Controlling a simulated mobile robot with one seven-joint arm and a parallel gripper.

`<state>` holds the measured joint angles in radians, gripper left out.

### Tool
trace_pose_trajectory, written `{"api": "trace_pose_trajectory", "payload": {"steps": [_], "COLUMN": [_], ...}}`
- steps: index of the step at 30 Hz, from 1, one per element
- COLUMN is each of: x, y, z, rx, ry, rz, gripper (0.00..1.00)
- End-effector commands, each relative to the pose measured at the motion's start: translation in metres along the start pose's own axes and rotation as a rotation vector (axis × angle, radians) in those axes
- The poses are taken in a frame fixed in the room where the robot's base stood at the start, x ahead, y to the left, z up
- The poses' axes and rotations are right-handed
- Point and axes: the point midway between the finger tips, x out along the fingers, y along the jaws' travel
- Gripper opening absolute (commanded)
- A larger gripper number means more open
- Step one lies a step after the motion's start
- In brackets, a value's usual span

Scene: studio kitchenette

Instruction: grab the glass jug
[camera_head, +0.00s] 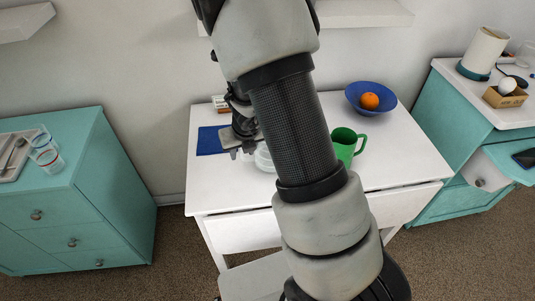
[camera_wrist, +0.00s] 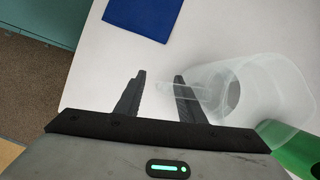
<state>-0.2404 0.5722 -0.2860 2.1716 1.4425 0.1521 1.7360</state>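The clear glass jug (camera_wrist: 268,88) stands on the white table. In the wrist view it lies to the right of my gripper (camera_wrist: 160,76), with a clear part, seemingly its handle, reaching left towards the gap between the fingers. The right finger overlaps this part in the picture; I cannot tell whether they touch. My fingers are apart, and nothing is clamped between them. In the head view the jug (camera_head: 263,158) is mostly hidden behind my arm, just right of my gripper (camera_head: 236,153).
On the white table (camera_head: 400,165) are a green mug (camera_head: 345,147), a blue bowl (camera_head: 359,102) with an orange (camera_head: 369,101), and a blue mat (camera_head: 209,141). Teal cabinets stand left (camera_head: 60,215) and right (camera_head: 460,110); the right one has an open drawer (camera_head: 492,170).

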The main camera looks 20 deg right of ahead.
Motion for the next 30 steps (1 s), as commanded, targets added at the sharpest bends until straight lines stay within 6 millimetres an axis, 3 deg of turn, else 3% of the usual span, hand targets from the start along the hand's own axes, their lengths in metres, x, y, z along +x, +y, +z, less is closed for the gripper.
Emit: {"api": "trace_pose_trajectory", "payload": {"steps": [7,13,30], "x": [0.0022,0.0022,0.0024], "y": [0.0001,0.0002,0.0008], "z": [0.0007,0.0005,-0.0001], "rx": [0.000,0.000,0.000], "ry": [-0.001,-0.001,0.001], "rz": [0.000,0.001,0.002], "gripper": [0.34,0.00,0.00]}}
